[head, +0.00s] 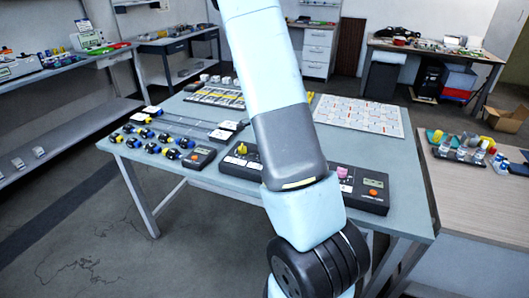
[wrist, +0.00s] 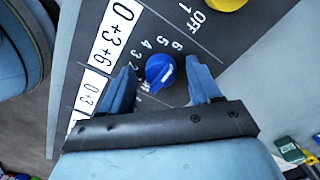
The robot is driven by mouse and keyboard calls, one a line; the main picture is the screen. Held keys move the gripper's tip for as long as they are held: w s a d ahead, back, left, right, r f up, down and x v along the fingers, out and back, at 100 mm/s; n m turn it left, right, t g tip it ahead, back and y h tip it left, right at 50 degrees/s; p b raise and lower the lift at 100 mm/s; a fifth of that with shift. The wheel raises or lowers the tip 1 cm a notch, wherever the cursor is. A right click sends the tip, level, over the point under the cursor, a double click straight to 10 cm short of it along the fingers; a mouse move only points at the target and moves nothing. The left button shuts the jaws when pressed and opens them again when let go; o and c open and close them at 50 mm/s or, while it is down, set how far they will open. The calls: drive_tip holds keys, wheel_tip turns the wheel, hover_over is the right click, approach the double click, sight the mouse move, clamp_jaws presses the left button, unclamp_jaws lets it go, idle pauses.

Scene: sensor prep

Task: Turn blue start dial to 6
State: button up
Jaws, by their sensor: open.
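The blue start dial (wrist: 160,70) sits on a dark panel (wrist: 120,42) in the wrist view, with white numbers from 6 downward printed around its left side. Which number it points to is not clear. My gripper (wrist: 160,64) is open, with one blue finger on each side of the dial. A gap shows between the dial and each finger, and the gripper holds nothing. In the head view my arm hides the blue dial and my gripper.
A yellow knob (wrist: 226,4) marked OFF and 1 is close above the dial. White cards (wrist: 103,52) lie left of it. In the head view, the table (head: 205,185) also bears a black box with a pink knob (head: 344,171) and several blue-and-black parts (head: 153,149).

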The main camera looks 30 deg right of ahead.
drive_tip(key=shift+r, duration=0.1)
wheel_tip(320, 180, up, 14)
drive_tip(key=shift+f, duration=0.25)
idle(0.6)
drive_tip(key=s+a+r+n+t+y, duration=0.1)
drive_tip(key=s+a+r+n+t, duration=0.2)
drive_tip(key=s+a+r+n, duration=0.85)
drive_tip(key=s+a+r+n+t, duration=0.1)
drive_tip(key=s+a+r+n, duration=0.1)
drive_tip(key=s, duration=0.2)
drive_tip(key=s+a+r+n, duration=0.2)
drive_tip(key=s+n, duration=0.1)
drive_tip(key=s, duration=0.2)
drive_tip(key=s+a+r+n+t+h, duration=0.1)
drive_tip(key=s+a+r+n, duration=0.1)
drive_tip(key=s+a+n, duration=0.1)
drive_tip(key=shift+s+r+t, duration=0.25)
drive_tip(key=shift+s+t, duration=0.05)
drive_tip(key=shift+s, duration=0.6)
drive_tip(key=shift+a, duration=0.1)
idle(0.4)
